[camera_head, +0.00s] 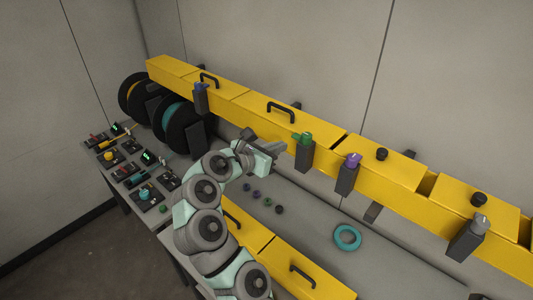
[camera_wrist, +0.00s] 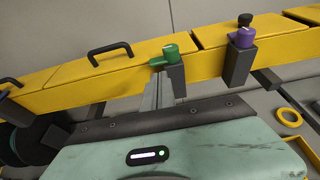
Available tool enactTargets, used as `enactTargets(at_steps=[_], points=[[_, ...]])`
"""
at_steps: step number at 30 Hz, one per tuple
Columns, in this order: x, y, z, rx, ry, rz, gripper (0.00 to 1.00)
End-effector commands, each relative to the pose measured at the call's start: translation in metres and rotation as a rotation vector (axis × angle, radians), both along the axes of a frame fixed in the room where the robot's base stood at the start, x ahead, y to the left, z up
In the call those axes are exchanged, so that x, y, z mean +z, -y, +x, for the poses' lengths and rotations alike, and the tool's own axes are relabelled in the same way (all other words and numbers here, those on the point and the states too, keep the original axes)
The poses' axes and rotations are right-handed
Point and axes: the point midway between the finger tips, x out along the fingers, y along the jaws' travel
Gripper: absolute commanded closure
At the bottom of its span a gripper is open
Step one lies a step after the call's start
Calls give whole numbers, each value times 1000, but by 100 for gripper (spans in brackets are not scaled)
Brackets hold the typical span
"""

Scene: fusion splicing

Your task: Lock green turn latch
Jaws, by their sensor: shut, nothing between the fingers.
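The green turn latch (camera_head: 303,138) sits on a dark block on the front of the upper yellow duct, in the middle of the head view. In the wrist view the green latch (camera_wrist: 172,52) has its handle pointing left. My gripper (camera_head: 281,147) is shut and empty, just left of the latch in the head view. In the wrist view the fingers (camera_wrist: 158,92) reach up to just below the latch handle. I cannot tell whether they touch it.
A purple latch (camera_head: 352,159), a blue latch (camera_head: 200,86) and a grey latch (camera_head: 480,221) sit on the same yellow duct (camera_head: 240,95). Black handles (camera_head: 281,109) stick up from its lids. A teal ring (camera_head: 347,237) lies on the grey surface below. Cable spools (camera_head: 175,122) stand at left.

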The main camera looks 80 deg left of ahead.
Motion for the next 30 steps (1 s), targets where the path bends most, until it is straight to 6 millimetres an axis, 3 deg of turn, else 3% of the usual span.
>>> enactTargets(at_steps=[10, 30], points=[[-3, -23, 36, -2, -1, -2, 100], [-2, -31, 43, 7, 1, 1, 100]])
